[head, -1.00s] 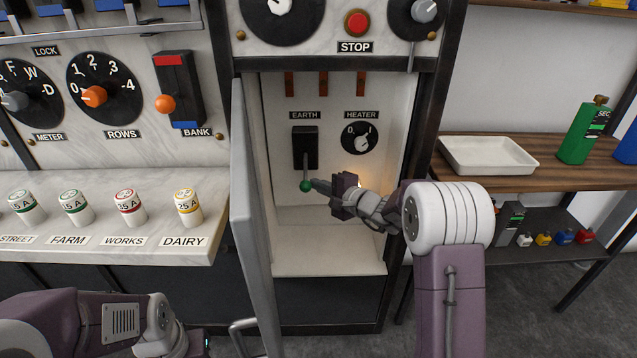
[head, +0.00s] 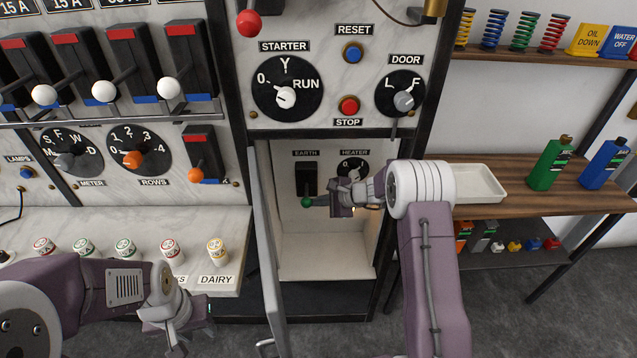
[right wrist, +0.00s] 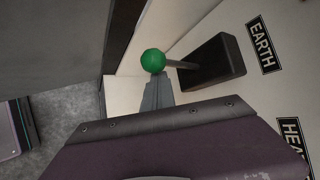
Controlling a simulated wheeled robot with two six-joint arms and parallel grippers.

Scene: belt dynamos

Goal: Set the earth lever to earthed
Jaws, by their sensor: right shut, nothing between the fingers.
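The earth lever is a black block (head: 306,178) with a short rod and green knob (head: 307,202), on the cabinet's back wall under the EARTH label (head: 306,153). The knob hangs below the block in the head view. In the right wrist view the knob (right wrist: 153,61) sticks out from the black block (right wrist: 213,62) on its rod. My right gripper (right wrist: 157,92) is shut and empty, its tips right by the knob; I cannot tell whether they touch. My left gripper (head: 190,325) is low at the left, away from the lever; its jaws are unclear.
The cabinet's open door (head: 265,240) stands left of the recess. A HEATER dial (head: 352,170) is right of the lever, partly behind my right arm. A counter with several fuses (head: 218,250) is at left. A shelf with a white tray (head: 475,183) is at right.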

